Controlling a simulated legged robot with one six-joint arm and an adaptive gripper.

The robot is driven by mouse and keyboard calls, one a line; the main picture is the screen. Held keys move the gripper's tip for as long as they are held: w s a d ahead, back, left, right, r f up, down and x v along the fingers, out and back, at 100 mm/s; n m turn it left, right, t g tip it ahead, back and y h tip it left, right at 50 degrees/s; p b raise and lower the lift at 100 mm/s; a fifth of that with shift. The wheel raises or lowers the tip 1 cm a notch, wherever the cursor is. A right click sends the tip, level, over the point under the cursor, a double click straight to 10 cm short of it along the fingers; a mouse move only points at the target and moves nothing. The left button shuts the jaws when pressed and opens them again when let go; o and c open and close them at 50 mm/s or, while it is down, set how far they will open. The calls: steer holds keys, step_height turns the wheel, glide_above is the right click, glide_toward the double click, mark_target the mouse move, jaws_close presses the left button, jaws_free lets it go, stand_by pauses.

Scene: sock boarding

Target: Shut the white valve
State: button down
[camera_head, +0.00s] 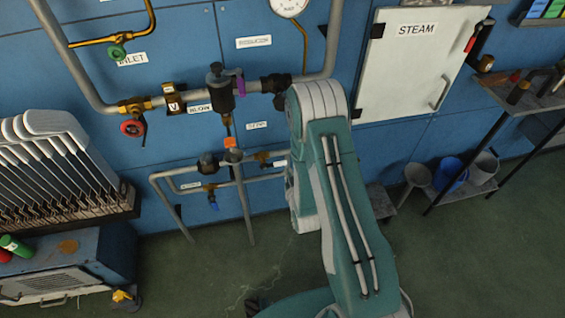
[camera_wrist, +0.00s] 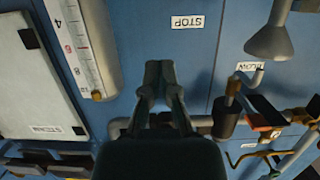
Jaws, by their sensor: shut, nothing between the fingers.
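I cannot make out a white valve in either view. The blue wall panel (camera_head: 185,45) carries grey pipes with several valves: a red handwheel (camera_head: 132,128), a green handle (camera_head: 117,52), a purple lever (camera_head: 241,84), an orange handle (camera_head: 233,142) and a blue handle (camera_head: 213,201). My arm hides part of the pipework to the right of these. My gripper (camera_wrist: 159,75) points toward the blue wall in the wrist view, its fingers shut and empty. My gripper is not visible in the head view.
A white STEAM cabinet (camera_head: 405,75) is on the wall at right. A shelf (camera_head: 500,97) and a blue bucket (camera_head: 449,175) stand right of it. A rack of pale boards (camera_head: 60,160) is at left. In the wrist view, pipes with a dark fitting (camera_wrist: 227,122) lie at right.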

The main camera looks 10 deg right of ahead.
glide_above(282, 162)
steer(key=s, duration=0.2)
step_height(282, 162, down, 2)
steer(key=shift+w+a+f, duration=0.1)
steer(key=shift+w+f, duration=0.05)
steer(key=shift+f, duration=0.95)
steer(key=shift+w+f, duration=0.15)
steer(key=shift+f, duration=0.95)
